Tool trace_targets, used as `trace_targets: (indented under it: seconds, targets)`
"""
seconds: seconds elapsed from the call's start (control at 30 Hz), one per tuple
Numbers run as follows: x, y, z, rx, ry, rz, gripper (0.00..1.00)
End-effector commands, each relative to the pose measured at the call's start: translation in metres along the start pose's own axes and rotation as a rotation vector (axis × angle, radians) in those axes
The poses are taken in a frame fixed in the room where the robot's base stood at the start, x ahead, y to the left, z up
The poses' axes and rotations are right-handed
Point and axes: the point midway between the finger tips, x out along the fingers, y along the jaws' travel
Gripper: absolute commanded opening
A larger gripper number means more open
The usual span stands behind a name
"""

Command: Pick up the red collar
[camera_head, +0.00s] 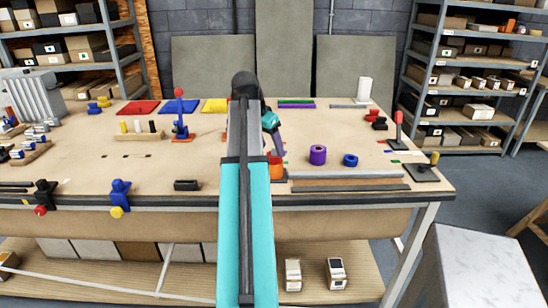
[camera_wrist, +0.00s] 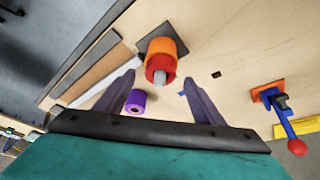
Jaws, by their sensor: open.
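The red collar (camera_wrist: 160,67) sits around a grey peg (camera_wrist: 160,78), against an orange collar (camera_wrist: 165,48), on a dark base. In the head view the red collar (camera_head: 275,158) shows on top of the orange collar (camera_head: 277,172), partly hidden by my arm. My gripper (camera_wrist: 159,80) is open and empty. In the wrist view its fingers point toward the stack, with the red collar between and beyond the fingertips. No contact shows. The fingers are mostly hidden behind my arm in the head view.
A purple collar (camera_head: 318,155) and a blue collar (camera_head: 350,160) stand on the table to the right. A blue lever with a red knob (camera_head: 180,115) stands to the left. Long strips (camera_head: 350,187) lie at the table's front edge.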

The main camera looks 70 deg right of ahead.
Motion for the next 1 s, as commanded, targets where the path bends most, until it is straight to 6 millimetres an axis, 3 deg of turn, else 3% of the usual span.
trace_targets:
  seconds: [0.4,1.0]
  targets:
    - [0.035,-0.001,0.001,0.0,-0.001,0.0,0.62]
    - [0.037,-0.002,0.002,-0.001,0.0,-0.001,0.62]
